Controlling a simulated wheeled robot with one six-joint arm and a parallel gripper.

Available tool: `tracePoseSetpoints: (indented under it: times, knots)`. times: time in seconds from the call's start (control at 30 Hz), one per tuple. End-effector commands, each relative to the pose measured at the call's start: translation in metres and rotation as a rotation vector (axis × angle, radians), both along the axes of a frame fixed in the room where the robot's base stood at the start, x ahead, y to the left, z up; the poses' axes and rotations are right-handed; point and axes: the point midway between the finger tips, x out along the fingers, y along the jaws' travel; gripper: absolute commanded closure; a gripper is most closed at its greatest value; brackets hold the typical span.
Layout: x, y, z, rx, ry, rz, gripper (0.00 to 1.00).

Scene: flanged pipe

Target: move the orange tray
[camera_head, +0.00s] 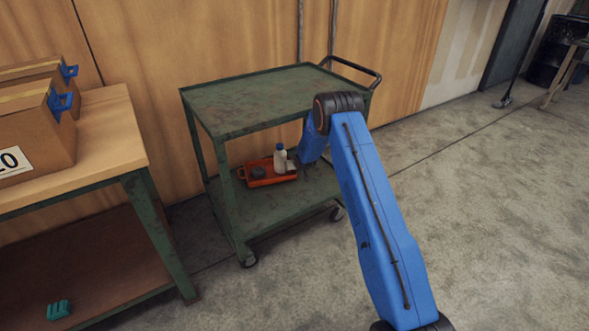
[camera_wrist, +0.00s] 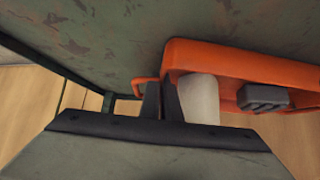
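The orange tray (camera_head: 262,180) sits on the lower shelf of the green cart. It holds a white bottle (camera_head: 280,156) with a blue cap and a dark grey piece (camera_head: 258,172). In the wrist view the tray (camera_wrist: 205,53) fills the upper right, with the bottle (camera_wrist: 203,100) and a grey block (camera_wrist: 262,97) in it. The tray's small end handle (camera_wrist: 137,88) shows beside my gripper (camera_wrist: 160,88). Its two dark fingers stand apart with a narrow gap and nothing visible between them. Contact with the handle cannot be told. In the head view my arm hides the gripper.
The cart's top shelf (camera_head: 265,95) is empty and lies above the tray. Cart posts (camera_head: 222,180) stand at the corners. A wooden workbench (camera_head: 105,130) with cardboard boxes (camera_head: 35,125) is at the left. The concrete floor (camera_head: 500,210) at the right is clear.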

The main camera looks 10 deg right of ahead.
Motion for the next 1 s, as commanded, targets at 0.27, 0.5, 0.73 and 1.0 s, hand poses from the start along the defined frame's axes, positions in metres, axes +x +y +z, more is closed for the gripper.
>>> tracePoseSetpoints:
  times: [0.27, 0.5, 0.73, 1.0]
  knots:
    - [0.000, 0.001, 0.000, -0.001, 0.000, 0.001, 0.90]
    - [0.000, 0.000, 0.000, -0.001, 0.000, 0.001, 0.75]
    - [-0.004, 0.000, 0.006, -0.001, -0.001, 0.001, 0.75]
    - [-0.031, -0.001, 0.034, -0.001, -0.001, 0.001, 0.75]
